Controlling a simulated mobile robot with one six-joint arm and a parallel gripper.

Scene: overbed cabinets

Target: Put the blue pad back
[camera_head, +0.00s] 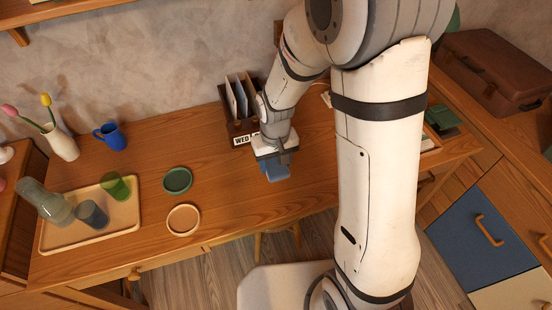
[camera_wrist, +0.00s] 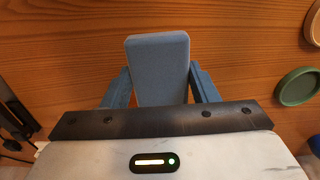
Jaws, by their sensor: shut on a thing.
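The blue pad (camera_wrist: 158,68) is a flat block with rounded corners, standing out between my blue-grey fingers in the wrist view. My gripper (camera_wrist: 160,88) is shut on it, with one finger against each side. In the head view the gripper (camera_head: 274,162) is over the wooden desk, in front of the dark desk organizer, and some blue (camera_head: 278,173) shows below its white housing. Pad and fingers are hard to tell apart there. I cannot tell how far the pad is above the desk.
The desk organizer (camera_head: 236,104) holds upright papers, with a "WED" block (camera_head: 242,140) at its front. A green coaster (camera_head: 177,180) and a tan coaster (camera_head: 183,220) lie left of my gripper. A tray (camera_head: 125,218) with a jug and cups is farther left. My arm hides much of the desk's right part.

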